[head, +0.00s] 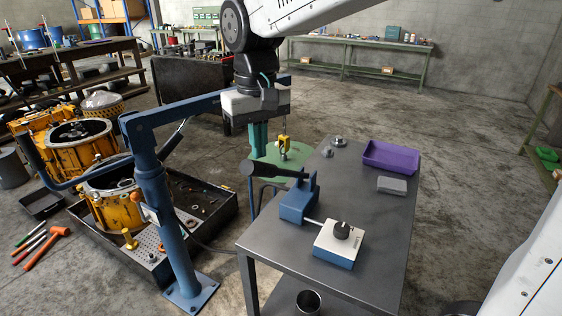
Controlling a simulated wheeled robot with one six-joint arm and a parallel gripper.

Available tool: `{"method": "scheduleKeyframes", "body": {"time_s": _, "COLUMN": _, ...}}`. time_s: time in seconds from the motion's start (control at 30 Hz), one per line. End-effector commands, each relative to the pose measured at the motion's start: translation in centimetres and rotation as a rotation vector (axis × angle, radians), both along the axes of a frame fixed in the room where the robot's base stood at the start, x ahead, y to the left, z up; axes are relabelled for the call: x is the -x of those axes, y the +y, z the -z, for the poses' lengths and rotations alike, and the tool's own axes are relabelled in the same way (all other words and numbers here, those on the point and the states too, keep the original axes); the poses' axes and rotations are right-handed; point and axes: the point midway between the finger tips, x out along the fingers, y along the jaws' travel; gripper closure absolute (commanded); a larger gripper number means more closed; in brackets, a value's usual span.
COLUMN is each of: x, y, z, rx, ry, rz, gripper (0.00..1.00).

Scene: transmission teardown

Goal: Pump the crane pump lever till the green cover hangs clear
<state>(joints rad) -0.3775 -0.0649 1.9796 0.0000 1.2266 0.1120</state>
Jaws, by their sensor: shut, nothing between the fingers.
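The crane (158,215) is blue, with an upright column on a floor plate and a boom running right behind my gripper. Its yellow hook (284,143) hangs on a chain over the round green cover (297,155), behind the table's far left edge. Whether the hook holds the cover, or the cover rests on something, I cannot tell. The pump lever (272,171) is a black handle pointing left from the blue pump block (297,203) on the table. My gripper (260,150) is shut and empty, pointing down above and beyond the lever, apart from it in the picture.
The grey table (385,225) also bears a white box with a black knob (340,240), a purple tray (390,158) and a grey block (392,186). A yellow housing (115,208) stands in a black tray at left. Open floor lies right of the table.

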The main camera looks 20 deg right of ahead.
Motion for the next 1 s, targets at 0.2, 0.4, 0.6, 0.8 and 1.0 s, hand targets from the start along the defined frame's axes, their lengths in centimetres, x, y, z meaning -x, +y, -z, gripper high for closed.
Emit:
{"method": "scheduleKeyframes", "body": {"time_s": 0.2, "x": 1.3, "y": 1.2, "z": 3.6, "rx": 0.003, "ry": 0.006, "rz": -0.003, "gripper": 1.00}}
{"method": "scheduleKeyframes", "body": {"time_s": 0.4, "x": 2.7, "y": 2.5, "z": 7.5, "rx": 0.004, "ry": 0.005, "rz": -0.003, "gripper": 1.00}}
{"method": "scheduleKeyframes", "body": {"time_s": 0.6, "x": 3.3, "y": 3.1, "z": 9.2, "rx": 0.002, "ry": 0.004, "rz": -0.001, "gripper": 1.00}}
{"method": "scheduleKeyframes", "body": {"time_s": 0.8, "x": 3.9, "y": 3.6, "z": 12.2, "rx": 0.005, "ry": 0.008, "rz": -0.001, "gripper": 1.00}}
{"method": "scheduleKeyframes", "body": {"time_s": 1.0, "x": 4.7, "y": 4.4, "z": 16.4, "rx": 0.005, "ry": 0.007, "rz": -0.002, "gripper": 1.00}}
